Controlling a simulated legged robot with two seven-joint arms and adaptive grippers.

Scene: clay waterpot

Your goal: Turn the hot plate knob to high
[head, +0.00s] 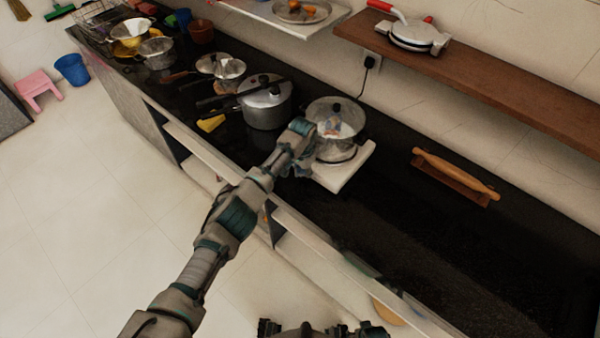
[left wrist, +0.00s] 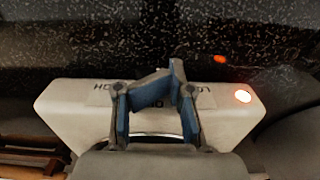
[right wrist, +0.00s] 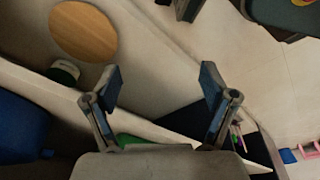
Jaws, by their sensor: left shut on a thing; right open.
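The white hot plate (head: 352,172) stands on the black counter with a glass-lidded steel pot (head: 337,125) on it. My left gripper (head: 304,168) is at the front of the hot plate. My right gripper (right wrist: 162,78) is open and empty, below the counter's front edge.
A pressure cooker (head: 266,103) stands left of the hot plate, near a yellow cloth (head: 211,123). A rolling pin (head: 455,173) lies to the right. A wooden shelf (head: 490,78) runs above. The counter's right front is clear.

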